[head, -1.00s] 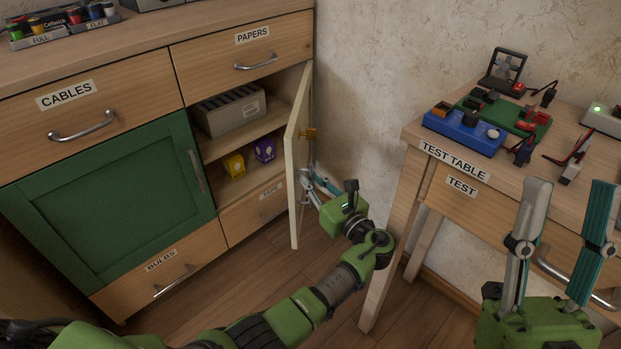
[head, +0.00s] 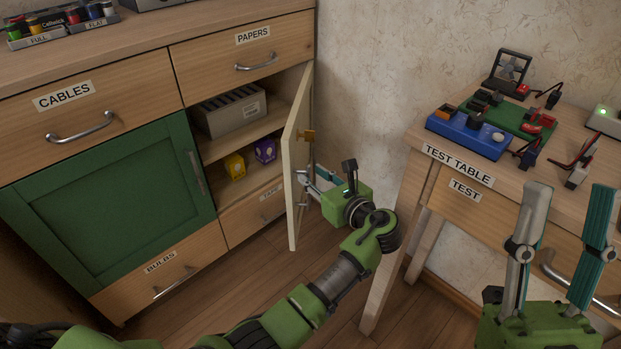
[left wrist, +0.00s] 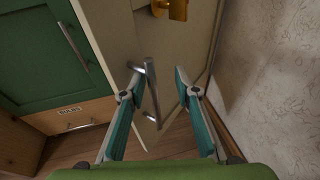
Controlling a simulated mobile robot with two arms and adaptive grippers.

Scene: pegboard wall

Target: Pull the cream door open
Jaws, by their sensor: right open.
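The cream door (head: 292,175) stands swung out from the cabinet, seen nearly edge-on in the head view. In the left wrist view the door (left wrist: 190,38) fills the upper middle, with its metal bar handle (left wrist: 151,92) in front. My left gripper (head: 309,180) is at the door's right-hand face. In the left wrist view its fingers (left wrist: 159,74) are apart, with the handle between them, closer to the left finger. Whether a finger touches the handle, I cannot tell. My right gripper (head: 571,192) is open and empty in front of the test table.
The open cabinet shows a grey box (head: 232,108), a yellow box (head: 235,166) and a purple box (head: 265,150). The green door (head: 115,205) is shut. The test table (head: 405,235) stands close right of my left arm. Bare floor lies below the cream door.

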